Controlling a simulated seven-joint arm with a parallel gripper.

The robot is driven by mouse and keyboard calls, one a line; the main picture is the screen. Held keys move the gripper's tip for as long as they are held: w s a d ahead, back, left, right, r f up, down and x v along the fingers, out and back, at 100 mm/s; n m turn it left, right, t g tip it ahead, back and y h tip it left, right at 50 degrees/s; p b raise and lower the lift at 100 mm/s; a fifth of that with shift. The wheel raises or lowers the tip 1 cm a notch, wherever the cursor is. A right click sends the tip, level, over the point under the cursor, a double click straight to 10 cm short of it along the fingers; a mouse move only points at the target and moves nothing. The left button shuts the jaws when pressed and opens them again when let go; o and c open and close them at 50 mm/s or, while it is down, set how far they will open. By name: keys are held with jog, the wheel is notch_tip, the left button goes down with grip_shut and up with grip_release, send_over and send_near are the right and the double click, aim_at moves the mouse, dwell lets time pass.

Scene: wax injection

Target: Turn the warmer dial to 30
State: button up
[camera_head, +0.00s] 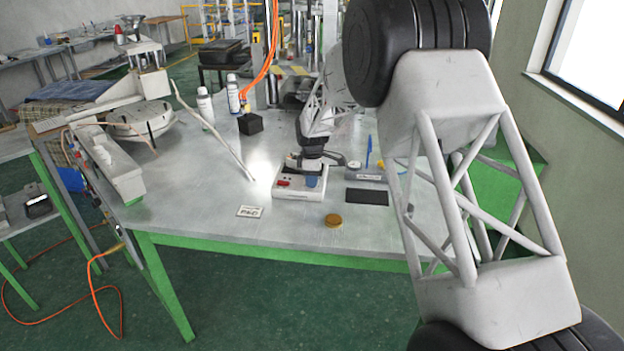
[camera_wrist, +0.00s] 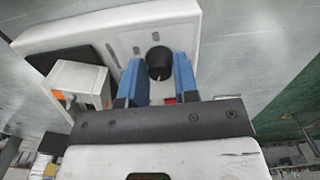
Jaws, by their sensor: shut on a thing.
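The warmer (camera_head: 297,191) is a small white box on the metal table, with a red switch (camera_head: 283,183) on its front left. My gripper (camera_head: 312,182) reaches down to the right part of its face. In the wrist view my gripper (camera_wrist: 158,80) has its two blue fingers on either side of the black dial (camera_wrist: 160,64) and is shut on it. The warmer's white casing (camera_wrist: 205,20) shows around the dial. A bit of red shows by the right finger's base. The scale marks are too small to read, so I cannot tell the dial's setting.
A black pad (camera_head: 367,197) and a grey device (camera_head: 366,176) lie right of the warmer. A round amber disc (camera_head: 332,220) and a printed card (camera_head: 250,211) lie in front. A black block (camera_head: 250,124) and white bottles (camera_head: 205,104) stand behind left. The front left tabletop is clear.

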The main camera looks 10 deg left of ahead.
jog(key=shift+n, duration=2)
jog(key=o, duration=0.9)
jog(key=shift+r, duration=0.1)
jog(key=shift+r, duration=3.85)
